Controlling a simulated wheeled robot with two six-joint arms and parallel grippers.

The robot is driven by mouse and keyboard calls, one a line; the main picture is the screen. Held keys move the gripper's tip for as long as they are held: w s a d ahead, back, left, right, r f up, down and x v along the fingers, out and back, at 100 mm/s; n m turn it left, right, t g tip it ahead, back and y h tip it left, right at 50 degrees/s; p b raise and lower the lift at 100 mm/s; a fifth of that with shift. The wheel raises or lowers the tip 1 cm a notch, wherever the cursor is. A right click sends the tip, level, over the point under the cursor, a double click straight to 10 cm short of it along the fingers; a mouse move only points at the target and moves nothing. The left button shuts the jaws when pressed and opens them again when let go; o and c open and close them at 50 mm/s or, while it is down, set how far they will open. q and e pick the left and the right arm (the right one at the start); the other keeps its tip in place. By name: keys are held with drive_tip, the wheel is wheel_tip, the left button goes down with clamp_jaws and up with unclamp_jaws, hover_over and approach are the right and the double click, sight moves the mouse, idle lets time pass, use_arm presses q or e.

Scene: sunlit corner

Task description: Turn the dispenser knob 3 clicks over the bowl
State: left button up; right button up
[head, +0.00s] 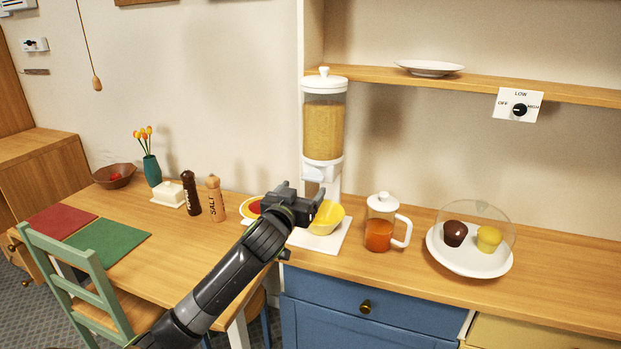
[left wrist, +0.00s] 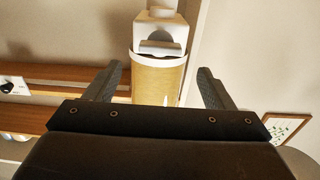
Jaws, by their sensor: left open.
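The dispenser (head: 324,125) stands against the wall, a clear canister of yellow grain with a white lid and white lower housing. Its white knob part (head: 319,173) shows at the front of the housing, just above my gripper. A yellow bowl (head: 328,220) sits below it on a white base, partly hidden by my gripper. My left gripper (head: 302,192) is open and empty in front of the dispenser, below the knob in the picture. In the left wrist view the dispenser (left wrist: 157,85) and its white knob part (left wrist: 160,47) appear between and beyond the spread fingers. My right gripper is not in view.
A glass jug of orange drink (head: 379,235) and a domed plate of muffins (head: 468,262) stand to the right. A shelf (head: 450,82) runs above. A green chair (head: 85,275) stands at the table.

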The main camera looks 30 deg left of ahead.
sight(311, 179)
use_arm(q)
drive_tip(key=shift+p+x, duration=0.45)
drive_tip(key=shift+x, duration=2.9)
drive_tip(key=c, duration=1)
